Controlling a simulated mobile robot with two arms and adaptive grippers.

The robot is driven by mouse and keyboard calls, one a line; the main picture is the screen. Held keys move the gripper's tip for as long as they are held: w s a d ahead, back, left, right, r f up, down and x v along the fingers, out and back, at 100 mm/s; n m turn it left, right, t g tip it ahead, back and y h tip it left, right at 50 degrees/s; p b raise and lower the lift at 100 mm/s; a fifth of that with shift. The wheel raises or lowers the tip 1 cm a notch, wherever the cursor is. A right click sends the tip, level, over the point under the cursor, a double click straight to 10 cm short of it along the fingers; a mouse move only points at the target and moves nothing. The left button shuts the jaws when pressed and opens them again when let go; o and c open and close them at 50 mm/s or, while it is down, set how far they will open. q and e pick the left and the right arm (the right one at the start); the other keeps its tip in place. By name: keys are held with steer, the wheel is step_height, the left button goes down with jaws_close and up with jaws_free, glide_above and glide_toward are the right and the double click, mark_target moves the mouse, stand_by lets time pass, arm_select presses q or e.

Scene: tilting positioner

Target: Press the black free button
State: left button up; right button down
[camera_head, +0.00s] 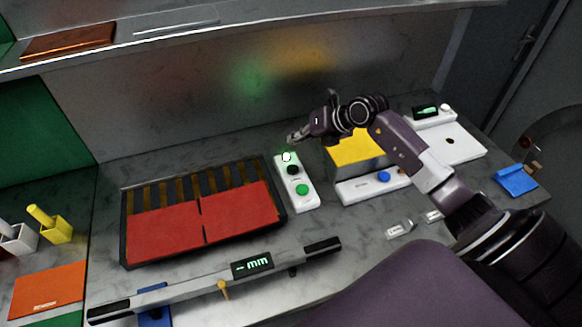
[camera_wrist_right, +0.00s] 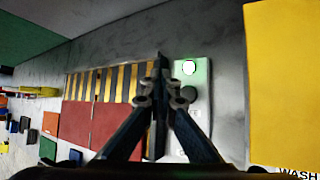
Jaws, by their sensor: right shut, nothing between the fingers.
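A white button panel (camera_head: 308,199) lies on the grey bench in the middle of the head view. It carries a lit white button (camera_head: 287,157) at its far end, the black button (camera_head: 293,170) in the middle and a green button (camera_head: 302,189) nearer me. My right gripper (camera_head: 294,138) is shut and empty, just beyond the panel's far end in the head view. In the right wrist view the shut fingers (camera_wrist_right: 163,78) point towards the panel (camera_wrist_right: 195,115), and the lit button (camera_wrist_right: 189,67) shows beside them. My left gripper is not in view.
A tray (camera_head: 275,197) with red plates stands left of the panel. A yellow block (camera_head: 357,148) and a white unit with a blue button (camera_head: 384,177) stand to its right. A measuring bar with a display (camera_head: 252,264) lies in front. A shelf edge (camera_head: 240,34) runs above.

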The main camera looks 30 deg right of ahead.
mark_target(295, 169)
step_height(295, 169, down, 8)
steer(key=b, duration=0.6)
steer(key=shift+f, duration=0.45)
steer(key=shift+a+b, duration=0.1)
steer(key=shift+b, duration=0.2)
stand_by(0.9)
steer(key=shift+f, duration=0.35)
steer(key=shift+f+b, duration=0.55)
stand_by(0.5)
stand_by(0.3)
steer(key=shift+r+p, duration=0.8)
steer(key=shift+r, duration=0.15)
